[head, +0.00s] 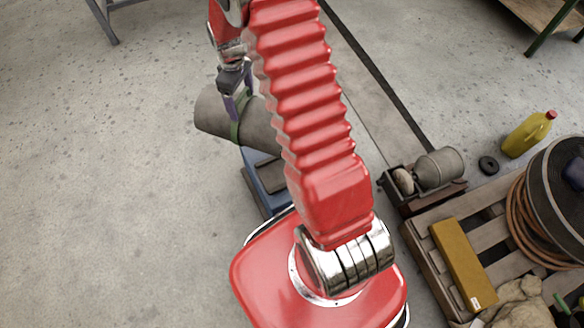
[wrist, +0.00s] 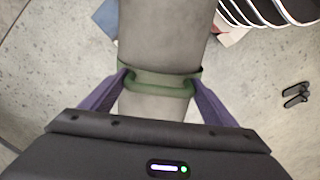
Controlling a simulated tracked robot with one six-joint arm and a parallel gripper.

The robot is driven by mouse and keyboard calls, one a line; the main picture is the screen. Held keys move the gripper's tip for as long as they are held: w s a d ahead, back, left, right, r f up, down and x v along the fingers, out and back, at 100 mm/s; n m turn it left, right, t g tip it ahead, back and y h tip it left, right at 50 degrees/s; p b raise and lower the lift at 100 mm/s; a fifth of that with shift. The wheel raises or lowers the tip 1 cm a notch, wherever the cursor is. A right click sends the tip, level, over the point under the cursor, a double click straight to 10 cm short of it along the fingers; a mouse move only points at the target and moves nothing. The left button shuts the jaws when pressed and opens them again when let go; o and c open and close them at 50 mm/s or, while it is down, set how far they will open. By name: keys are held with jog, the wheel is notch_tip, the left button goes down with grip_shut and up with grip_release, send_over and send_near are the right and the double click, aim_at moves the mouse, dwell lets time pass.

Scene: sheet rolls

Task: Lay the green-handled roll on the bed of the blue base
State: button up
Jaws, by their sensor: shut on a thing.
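The green-handled roll is a thick grey cylinder (head: 214,112) with a green band handle (head: 235,131) around it. My gripper (head: 234,108) is shut on this handle and holds the roll; in the wrist view my gripper (wrist: 160,82) has its purple fingers at both sides of the green handle (wrist: 158,80). The grey roll (wrist: 160,35) runs up out of that picture. The blue base (head: 256,172) shows below the roll in the head view, partly hidden by my red arm and the roll. A small blue piece (wrist: 107,17) shows beside the roll. Whether roll and base touch, I cannot tell.
A wooden pallet (head: 415,250) at the right carries a yellow box (head: 463,265) and a cable reel (head: 560,185). The floor at the left is clear.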

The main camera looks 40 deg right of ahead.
jog(key=s+d+f+n, duration=0.2)
jog(key=d+f+n, duration=0.1)
jog(key=d+f, duration=0.1)
jog(key=s+d+f+n, duration=0.3)
jog(key=d+f, duration=0.1)
jog(key=f, duration=0.3)
jog(key=s+d+f+n, duration=0.2)
jog(key=d+f, duration=0.2)
jog(key=f, duration=0.1)
jog(key=shift+s+d+f+n, duration=0.15)
jog(key=shift+s+n, duration=0.2)
jog(key=shift+n, duration=0.05)
jog(key=shift+s+d+f+n, duration=0.3)
jog(key=shift+s+f+n, duration=0.1)
jog(key=shift+f, duration=0.1)
jog(key=shift+f, duration=0.1)
jog(key=shift+f, duration=2.8)
jog(key=shift+f, duration=2.2)
